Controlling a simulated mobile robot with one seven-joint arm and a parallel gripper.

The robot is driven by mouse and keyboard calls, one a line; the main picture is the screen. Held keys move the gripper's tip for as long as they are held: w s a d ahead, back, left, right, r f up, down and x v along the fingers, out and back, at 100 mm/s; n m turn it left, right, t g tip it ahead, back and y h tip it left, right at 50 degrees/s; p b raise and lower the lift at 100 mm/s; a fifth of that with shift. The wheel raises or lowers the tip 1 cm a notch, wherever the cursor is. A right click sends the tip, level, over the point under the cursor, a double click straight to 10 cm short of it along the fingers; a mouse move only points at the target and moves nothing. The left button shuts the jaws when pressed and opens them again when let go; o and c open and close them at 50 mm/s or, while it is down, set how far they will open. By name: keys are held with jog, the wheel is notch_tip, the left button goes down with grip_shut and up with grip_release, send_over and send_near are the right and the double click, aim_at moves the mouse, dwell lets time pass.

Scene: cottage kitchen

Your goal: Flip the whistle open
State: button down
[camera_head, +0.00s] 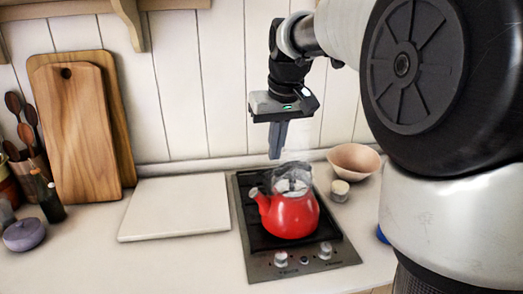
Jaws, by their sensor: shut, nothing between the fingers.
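A red kettle (288,214) stands on the black two-knob hob (255,239). Its short spout points to the upper left. Pale, steam-like haze hangs over its top and blurs the lid and handle, so the whistle is not clear and I cannot tell if it is open or shut. My gripper (276,157) points down just above and slightly left of the kettle's top. Its fingers are together, with nothing between them, and it looks apart from the kettle.
A white board (176,208) lies left of the hob. A pink bowl (354,161) and a small cup (340,190) stand to the right. Wooden boards (80,135), a utensil pot (30,172), a dark bottle (48,199) and a purple lidded pot (24,235) are at the left.

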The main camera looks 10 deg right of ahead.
jog(key=b, duration=0.1)
send_over(271, 192)
jog(key=f, duration=0.9)
jog(key=shift+s+a+f, duration=0.1)
jog(key=shift+s+f, duration=0.3)
jog(key=shift+f, duration=0.6)
jog(key=shift+d+f+y, duration=0.2)
jog(key=shift+d+y, duration=0.2)
jog(key=shift+y, duration=0.4)
jog(key=shift+f, duration=0.1)
jog(key=y, duration=0.1)
jog(key=d+f+y+b, duration=0.1)
jog(key=y, duration=0.1)
jog(key=shift+w+d+f+m+y, duration=0.1)
jog(key=shift+f+m+y, duration=0.1)
jog(key=shift+m+y, duration=0.15)
jog(key=y, duration=0.1)
jog(key=f+y+b, duration=0.1)
jog(key=y, duration=0.1)
jog(key=m+y+b, duration=0.1)
jog(key=shift+d+f+y, duration=0.25)
jog(key=shift+f, duration=0.1)
jog(key=shift+b, duration=0.3)
jog(key=shift+f, duration=0.2)
